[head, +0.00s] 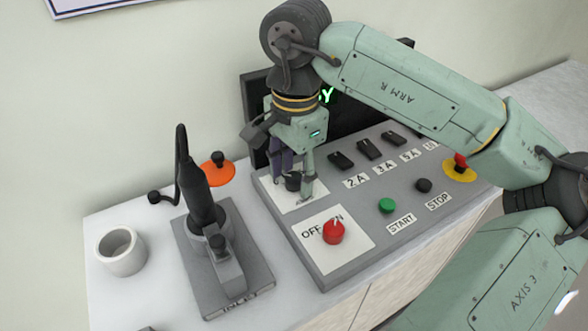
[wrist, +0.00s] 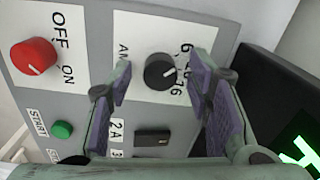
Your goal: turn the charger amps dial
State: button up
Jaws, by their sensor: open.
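The amps dial (wrist: 160,71) is a round black knob with a white pointer line, on a white plate with partly hidden lettering. In the head view the dial (head: 293,182) shows beside my gripper's fingers, partly covered by them. My gripper (head: 293,180) points down over the dial plate on the grey charger panel (head: 352,262). In the wrist view my gripper (wrist: 160,90) is open, with one purple-padded finger on each side of the dial. A gap shows between the dial and each finger there.
A red OFF/ON knob (head: 334,232), green START button (head: 387,205), dark STOP button (head: 424,185) and black switches (head: 367,149) share the panel. A dark display (head: 350,110) stands behind. A black tool on a stand (head: 236,262) and white cup (head: 121,251) are left.

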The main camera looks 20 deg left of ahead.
jog(key=shift+c, duration=0.5)
grip_shut()
jog(key=shift+m+b, duration=0.3)
jog(key=shift+b, duration=0.1)
jog(key=m+b, duration=0.2)
jog(key=shift+f+m, duration=0.15)
jog(key=shift+m, duration=0.25)
jog(key=m+b, duration=0.2)
jog(key=m, duration=0.3)
jog(key=shift+r+m, duration=0.2)
jog(key=shift+m, duration=0.1)
jog(key=shift+o, duration=0.5)
grip_release()
